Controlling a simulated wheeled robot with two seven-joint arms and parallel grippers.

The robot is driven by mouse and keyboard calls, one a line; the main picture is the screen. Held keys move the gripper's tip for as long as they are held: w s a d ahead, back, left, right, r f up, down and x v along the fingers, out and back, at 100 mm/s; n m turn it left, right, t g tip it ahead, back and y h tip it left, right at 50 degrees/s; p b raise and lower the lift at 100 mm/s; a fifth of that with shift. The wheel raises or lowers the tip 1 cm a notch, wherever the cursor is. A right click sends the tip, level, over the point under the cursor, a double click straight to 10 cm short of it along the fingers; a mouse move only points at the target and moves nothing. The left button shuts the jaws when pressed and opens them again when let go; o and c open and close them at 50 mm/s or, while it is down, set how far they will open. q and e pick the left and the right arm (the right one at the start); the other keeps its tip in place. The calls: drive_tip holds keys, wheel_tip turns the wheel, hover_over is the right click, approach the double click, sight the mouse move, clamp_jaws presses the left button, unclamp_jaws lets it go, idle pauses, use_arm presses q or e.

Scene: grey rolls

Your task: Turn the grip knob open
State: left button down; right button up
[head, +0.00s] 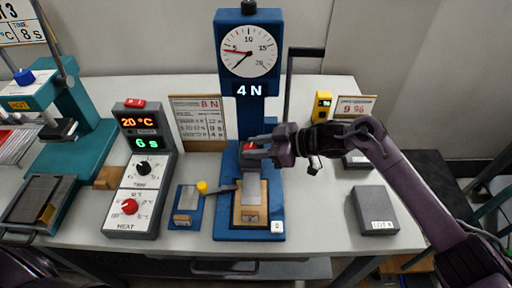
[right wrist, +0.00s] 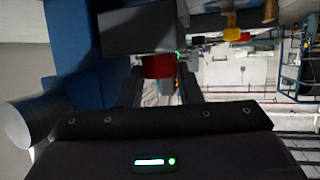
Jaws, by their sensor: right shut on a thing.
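The red grip knob (head: 249,147) sits on the front of the blue force tester (head: 249,103), above a grey clamp block and a tan block (head: 250,217). My right gripper (head: 257,148) reaches in from the right and is shut on the knob, partly hiding it. In the right wrist view the red knob (right wrist: 157,66) shows between the fingers, below a dark block (right wrist: 140,31). The knob's turn angle cannot be told. The tester's display reads 4 N, under a round dial (head: 248,51). My left gripper is not in view.
A heat controller (head: 138,190) with a red and a black knob stands left of the tester. A small blue box with a yellow knob (head: 202,187) is beside the tester. A teal press (head: 80,140) is far left; a grey box (head: 374,210) is right. A card reads 8 N (head: 199,121).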

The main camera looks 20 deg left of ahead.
drive_tip(key=o, duration=1)
drive_tip(key=b+v, duration=0.1)
drive_tip(key=v, duration=0.6)
drive_tip(key=shift+d+r, duration=0.2)
drive_tip(key=shift+d, duration=0.15)
